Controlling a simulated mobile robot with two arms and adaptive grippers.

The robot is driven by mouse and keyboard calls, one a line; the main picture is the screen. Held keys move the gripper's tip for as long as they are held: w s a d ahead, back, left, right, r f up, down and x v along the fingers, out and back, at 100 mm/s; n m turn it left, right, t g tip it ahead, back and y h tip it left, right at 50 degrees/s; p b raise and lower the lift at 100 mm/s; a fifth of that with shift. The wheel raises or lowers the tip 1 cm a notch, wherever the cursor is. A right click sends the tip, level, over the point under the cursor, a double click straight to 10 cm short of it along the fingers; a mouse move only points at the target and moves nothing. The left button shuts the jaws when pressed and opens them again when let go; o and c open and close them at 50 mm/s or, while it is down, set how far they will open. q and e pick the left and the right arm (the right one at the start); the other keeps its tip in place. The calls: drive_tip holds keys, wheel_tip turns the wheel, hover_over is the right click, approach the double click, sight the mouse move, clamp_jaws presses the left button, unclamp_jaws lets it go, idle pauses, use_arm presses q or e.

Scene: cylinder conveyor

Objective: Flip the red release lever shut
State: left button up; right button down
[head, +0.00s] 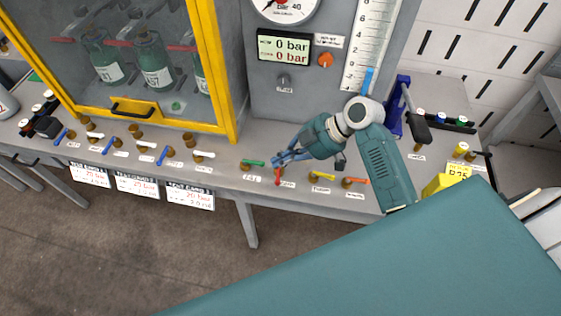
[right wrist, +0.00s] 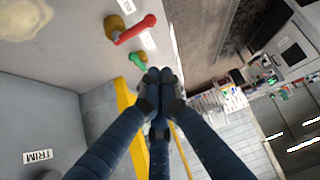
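The red release lever (head: 277,176) is on the front of the bench, its handle pointing toward the front edge. In the right wrist view the red lever (right wrist: 136,31) extends from a brass valve body, apart from my fingers. My right gripper (head: 280,160) is just above and behind the red lever in the head view. In the right wrist view its fingertips (right wrist: 158,77) are drawn together with nothing visible between them, close to the green lever (right wrist: 138,63). Whether they touch any lever cannot be told. My left gripper is not in view.
The green lever (head: 252,163) is left of the red one; yellow (head: 323,176) and orange (head: 355,181) levers are to the right. A yellow-framed cabinet (head: 218,75) and a gauge panel (head: 300,95) stand behind. A blue clamp-like part (head: 393,110) is on the right.

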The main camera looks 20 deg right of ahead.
sight(278, 174)
drive_tip(key=p+x, duration=0.1)
drive_tip(key=x, duration=0.6)
drive_tip(key=shift+a, duration=0.25)
drive_tip(key=shift+s+d+f+p, duration=0.25)
drive_tip(key=shift+d+f+p, duration=0.1)
drive_tip(key=shift+d+p, duration=0.25)
drive_tip(key=shift+s+d+f+p, duration=0.3)
drive_tip(key=shift+d+p, duration=0.15)
drive_tip(key=shift+d, duration=0.1)
drive_tip(key=shift+s+d+f, duration=0.1)
drive_tip(key=shift+s+d, duration=0.1)
drive_tip(key=shift+d, duration=0.3)
drive_tip(key=shift+f, duration=0.1)
drive_tip(key=shift+d, duration=0.1)
drive_tip(key=shift+d, duration=0.1)
drive_tip(key=shift+n, duration=0.3)
